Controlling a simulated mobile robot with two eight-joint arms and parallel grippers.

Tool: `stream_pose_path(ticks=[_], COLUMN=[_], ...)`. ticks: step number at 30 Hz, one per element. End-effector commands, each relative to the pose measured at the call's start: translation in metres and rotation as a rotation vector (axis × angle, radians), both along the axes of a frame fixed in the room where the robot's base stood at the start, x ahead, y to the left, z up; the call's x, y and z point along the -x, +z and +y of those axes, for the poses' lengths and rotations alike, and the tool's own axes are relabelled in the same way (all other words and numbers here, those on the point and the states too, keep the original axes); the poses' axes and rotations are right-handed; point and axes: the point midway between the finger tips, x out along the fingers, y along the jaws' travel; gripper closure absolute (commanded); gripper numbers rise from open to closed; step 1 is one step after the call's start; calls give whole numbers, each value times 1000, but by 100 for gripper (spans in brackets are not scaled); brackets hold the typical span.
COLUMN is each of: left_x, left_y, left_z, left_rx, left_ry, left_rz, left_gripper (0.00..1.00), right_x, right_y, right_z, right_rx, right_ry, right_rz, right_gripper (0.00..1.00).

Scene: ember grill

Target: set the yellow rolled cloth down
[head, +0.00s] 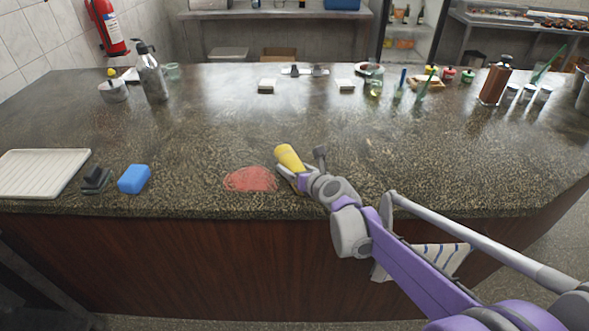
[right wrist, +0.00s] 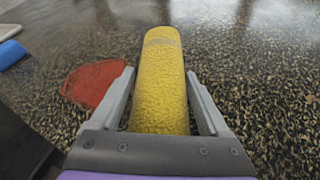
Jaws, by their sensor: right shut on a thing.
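The yellow rolled cloth (head: 288,157) is in my right gripper (head: 291,172) near the front edge of the counter. In the right wrist view the cloth (right wrist: 160,85) lies lengthwise between the two grey fingers of the right gripper (right wrist: 161,100), which is shut on it. The cloth points away from the wrist, over the dark speckled counter (head: 200,130). I cannot tell whether its underside touches the counter. My left gripper is in neither view.
A red patch (head: 250,179) lies on the counter just left of the cloth. A blue sponge (head: 134,178), a dark object (head: 96,180) and a white ribbed tray (head: 44,172) are farther left. Bottles and jars stand along the back. The counter's middle is clear.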

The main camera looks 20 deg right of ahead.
Motion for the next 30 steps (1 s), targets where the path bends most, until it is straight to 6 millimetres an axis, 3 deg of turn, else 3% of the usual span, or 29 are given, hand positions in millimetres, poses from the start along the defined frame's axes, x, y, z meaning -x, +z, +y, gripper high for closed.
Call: stream_pose_path(ticks=[7, 8, 11, 21, 30], left_x=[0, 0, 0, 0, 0], left_y=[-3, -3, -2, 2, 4], left_z=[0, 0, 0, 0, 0], left_rx=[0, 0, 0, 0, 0], left_ry=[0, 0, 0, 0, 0], left_rz=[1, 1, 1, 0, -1], left_gripper=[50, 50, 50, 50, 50], right_x=[0, 0, 0, 1, 49], right_y=[-3, -3, -2, 3, 22], right_z=[0, 0, 0, 0, -11], right_rx=[0, 0, 0, 0, -1], right_ry=[0, 0, 0, 0, -3], right_rz=[0, 0, 0, 0, 1], right_gripper=[78, 19, 1, 0, 0])
